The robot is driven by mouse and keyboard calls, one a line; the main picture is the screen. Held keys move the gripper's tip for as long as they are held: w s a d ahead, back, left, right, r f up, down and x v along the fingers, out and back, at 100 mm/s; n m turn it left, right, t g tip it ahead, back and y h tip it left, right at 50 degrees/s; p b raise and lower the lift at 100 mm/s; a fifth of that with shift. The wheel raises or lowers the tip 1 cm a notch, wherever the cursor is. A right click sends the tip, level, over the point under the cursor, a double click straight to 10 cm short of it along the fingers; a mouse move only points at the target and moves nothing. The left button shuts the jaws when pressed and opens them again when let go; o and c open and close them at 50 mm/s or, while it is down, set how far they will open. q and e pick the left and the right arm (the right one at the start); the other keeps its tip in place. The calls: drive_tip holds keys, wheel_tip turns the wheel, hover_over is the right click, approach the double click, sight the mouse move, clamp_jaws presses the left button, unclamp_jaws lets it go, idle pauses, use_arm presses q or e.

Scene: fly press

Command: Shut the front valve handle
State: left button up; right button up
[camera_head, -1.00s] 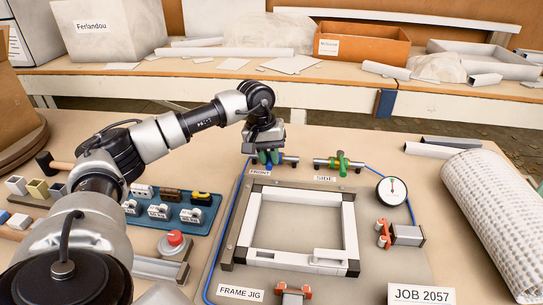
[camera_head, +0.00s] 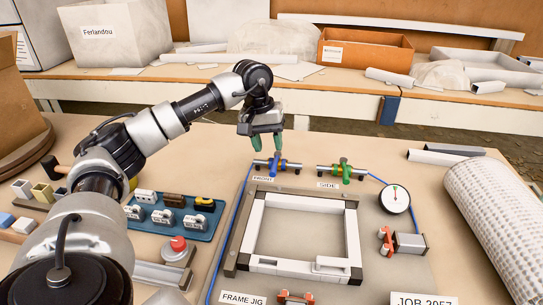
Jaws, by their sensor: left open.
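The front valve (camera_head: 290,165) is a short brass-and-grey pipe fitting behind the FRONT label (camera_head: 263,179). Its blue handle (camera_head: 277,163) shows and appears to stand crosswise to the pipe. My left gripper (camera_head: 267,148) is open, its green-tipped fingers pointing down just above and behind the front valve, with nothing between them. The fingers look apart from the handle. The side valve (camera_head: 343,171), with a green handle across its pipe, sits to the right behind the SIDE label (camera_head: 328,185). My right gripper is not in view.
A white frame (camera_head: 256,227) lies in the jig in front of the valves. A gauge (camera_head: 394,198) and a red-handled clamp (camera_head: 408,243) are at its right. A blue tray (camera_head: 176,216) and a red knob (camera_head: 178,244) are at the left. A mesh roll (camera_head: 497,220) lies far right.

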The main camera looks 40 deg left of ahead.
use_arm(q)
drive_tip(key=shift+v, duration=2.3)
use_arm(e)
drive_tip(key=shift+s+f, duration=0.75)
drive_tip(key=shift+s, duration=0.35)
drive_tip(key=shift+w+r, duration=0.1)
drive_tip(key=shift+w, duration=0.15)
